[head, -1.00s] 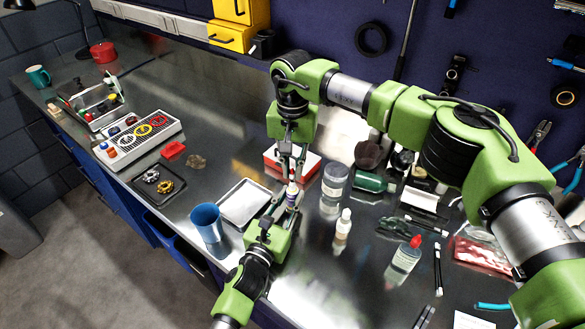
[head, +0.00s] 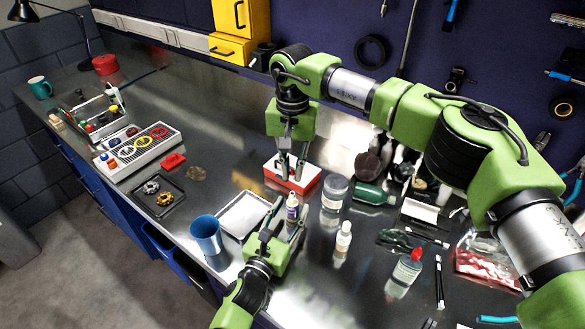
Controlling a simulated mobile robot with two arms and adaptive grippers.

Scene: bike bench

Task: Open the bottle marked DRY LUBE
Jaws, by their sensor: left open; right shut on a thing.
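A small bottle with a white and purple body (head: 292,208) stands upright on the metal bench; its lettering is too small to read. My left gripper (head: 288,210) is open, with one finger on each side of the bottle, low over the bench. My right gripper (head: 292,180) points down just above the bottle's top, clear of it. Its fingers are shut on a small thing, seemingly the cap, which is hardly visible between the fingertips.
A blue cup (head: 206,236) and a metal tray (head: 243,214) stand left of the bottle. A red box (head: 312,176) is behind it. A clear jar (head: 334,193), a small white-capped bottle (head: 343,241) and a red-capped bottle (head: 405,268) stand to the right.

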